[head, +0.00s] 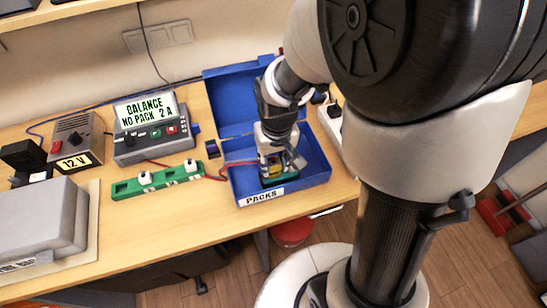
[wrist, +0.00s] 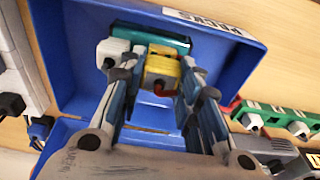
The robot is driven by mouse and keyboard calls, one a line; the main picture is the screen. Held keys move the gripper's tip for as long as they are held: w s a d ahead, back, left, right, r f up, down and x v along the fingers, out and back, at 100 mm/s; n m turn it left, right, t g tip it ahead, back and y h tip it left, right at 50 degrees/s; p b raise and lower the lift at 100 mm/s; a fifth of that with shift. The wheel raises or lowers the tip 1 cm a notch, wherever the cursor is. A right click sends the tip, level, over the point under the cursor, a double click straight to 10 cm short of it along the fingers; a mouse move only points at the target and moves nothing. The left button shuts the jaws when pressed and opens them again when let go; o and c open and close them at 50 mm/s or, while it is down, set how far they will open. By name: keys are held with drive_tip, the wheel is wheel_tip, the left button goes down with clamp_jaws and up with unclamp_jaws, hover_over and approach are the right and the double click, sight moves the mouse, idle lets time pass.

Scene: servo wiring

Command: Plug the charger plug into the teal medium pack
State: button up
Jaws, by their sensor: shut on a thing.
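The teal pack (wrist: 152,40) lies in the blue box labelled PACKS (wrist: 90,17). A white connector (wrist: 113,52) sits at the pack's left end in the wrist view. My gripper (wrist: 161,80) is inside the box, its fingers shut on a yellow plug (wrist: 163,66) with red at its near side. The plug is right against or just in front of the pack; I cannot tell whether it is seated. In the head view my gripper (head: 273,172) points down into the box and hides most of the pack (head: 286,179).
The charger (head: 152,144) reads BALANCE NO PACK 2 A. Red leads (head: 231,166) run towards the box. A green strip (head: 157,182) with white plugs lies before the charger. The 12 V supply (head: 76,139) and grey case (head: 40,222) stand left. The box's raised lid (head: 228,95) is behind my gripper.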

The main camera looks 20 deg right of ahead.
sight(275, 166)
drive_tip(key=shift+f+b, duration=0.55)
drive_tip(key=shift+f, duration=0.25)
drive_tip(key=o, duration=1.1)
drive_tip(key=shift+r, duration=0.1)
drive_tip(key=r, duration=0.7)
drive_tip(key=s+r, duration=0.1)
drive_tip(key=r, duration=0.2)
drive_tip(key=shift+s+r, duration=0.1)
drive_tip(key=shift+r, duration=0.3)
drive_tip(key=shift+s+r, duration=0.15)
drive_tip(key=shift+r, duration=0.4)
